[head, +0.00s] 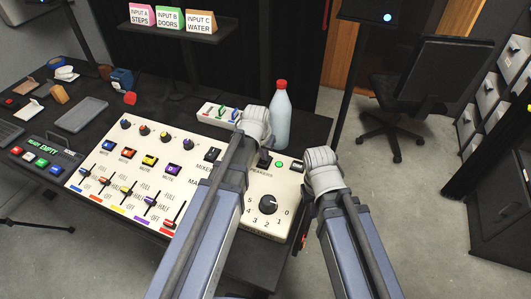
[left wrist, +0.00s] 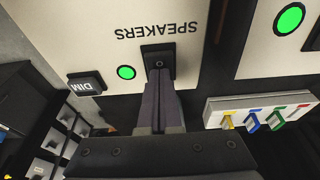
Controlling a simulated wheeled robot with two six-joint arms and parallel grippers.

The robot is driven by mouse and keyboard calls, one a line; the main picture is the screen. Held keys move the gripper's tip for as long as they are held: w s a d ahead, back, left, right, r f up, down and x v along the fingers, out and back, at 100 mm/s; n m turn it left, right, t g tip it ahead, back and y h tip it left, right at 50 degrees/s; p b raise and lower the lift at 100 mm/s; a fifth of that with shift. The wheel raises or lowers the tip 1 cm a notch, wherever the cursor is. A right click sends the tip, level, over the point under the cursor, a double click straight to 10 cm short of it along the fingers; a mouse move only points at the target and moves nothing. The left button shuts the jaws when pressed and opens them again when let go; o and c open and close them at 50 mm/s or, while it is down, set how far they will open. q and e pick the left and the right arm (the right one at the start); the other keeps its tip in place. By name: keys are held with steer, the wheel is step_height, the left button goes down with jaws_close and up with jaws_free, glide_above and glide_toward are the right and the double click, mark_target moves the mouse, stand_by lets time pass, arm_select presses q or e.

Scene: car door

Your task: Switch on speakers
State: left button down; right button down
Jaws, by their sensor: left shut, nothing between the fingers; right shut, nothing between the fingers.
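In the left wrist view, the speakers switch (left wrist: 160,57) is a small black switch below the upside-down SPEAKERS label (left wrist: 158,31). A bright green lamp (left wrist: 126,72) is beside it; the lamp also shows in the head view (head: 279,163). My left gripper (left wrist: 160,78) is shut and empty, its fingertips at the switch, seemingly touching it. The fingers hide part of the switch, so its exact position is unclear. In the head view, my left arm covers part of the panel. My right gripper is mostly hidden beside my right arm at the table's right edge, shut and empty.
A DIM button (left wrist: 85,83) sits beside the lamp. A volume knob (head: 268,204) is on the nearer panel. The mixer panel (head: 104,158) with sliders is left. A bottle (head: 281,118) and a small box with colored switches (head: 215,113) stand behind.

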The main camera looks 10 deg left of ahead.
arm_select(q)
steer(key=shift+s, duration=0.2)
steer(key=shift+r, duration=0.15)
steer(key=p+v, duration=1.3)
steer(key=shift+s+r, duration=0.3)
steer(key=shift+s, duration=0.1)
steer(key=shift+a, duration=0.1)
steer(key=shift+w+r+t, duration=0.1)
steer(key=shift+w+t, duration=0.2)
steer(key=shift+w, duration=0.35)
